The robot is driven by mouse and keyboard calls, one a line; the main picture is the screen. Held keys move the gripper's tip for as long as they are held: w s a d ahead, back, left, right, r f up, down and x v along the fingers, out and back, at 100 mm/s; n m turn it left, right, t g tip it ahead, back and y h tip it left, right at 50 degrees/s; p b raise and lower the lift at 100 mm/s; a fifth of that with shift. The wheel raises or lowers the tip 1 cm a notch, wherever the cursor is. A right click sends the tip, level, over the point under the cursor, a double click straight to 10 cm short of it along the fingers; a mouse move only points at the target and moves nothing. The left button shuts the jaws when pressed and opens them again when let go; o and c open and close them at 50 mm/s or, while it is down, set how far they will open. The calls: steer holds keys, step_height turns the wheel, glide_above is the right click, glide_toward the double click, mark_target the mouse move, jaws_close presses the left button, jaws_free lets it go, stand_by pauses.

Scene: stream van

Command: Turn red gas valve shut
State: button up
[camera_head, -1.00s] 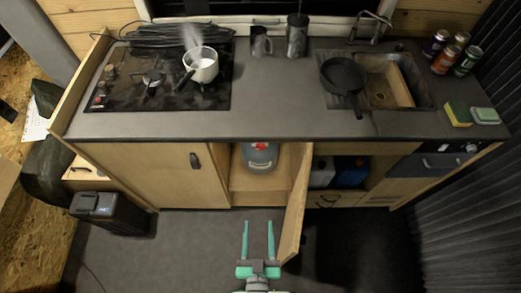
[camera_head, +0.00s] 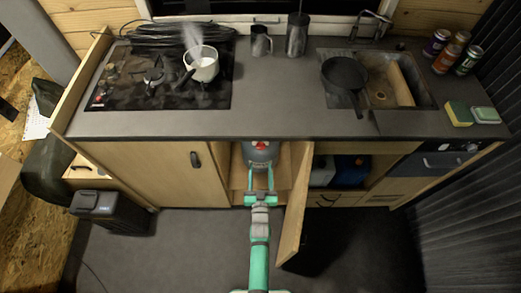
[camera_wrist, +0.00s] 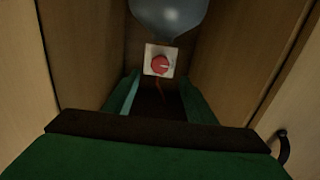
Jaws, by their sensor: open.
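The red valve knob (camera_wrist: 159,65) sits on a pale square plate in the wrist view, just below a grey rounded bottle (camera_wrist: 168,14). In the head view the grey gas bottle (camera_head: 258,155) stands inside the open cupboard under the counter, with red on its upper part. My gripper (camera_head: 260,170) is open and empty, its teal fingers reaching into the cupboard opening. In the wrist view the fingers (camera_wrist: 160,88) lie either side of and below the knob, apart from it. The fingertips are partly dark there, and the exact gap to the knob is unclear.
The open cupboard door (camera_head: 294,215) stands close to the right of my arm. Cupboard walls flank the gripper closely. A closed door (camera_head: 160,175) is at left, with a black bin (camera_head: 110,212) beyond it. A steaming pot (camera_head: 202,70) is on the hob above.

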mark_target(260, 148)
steer(key=w, duration=1)
steer(key=c, duration=1)
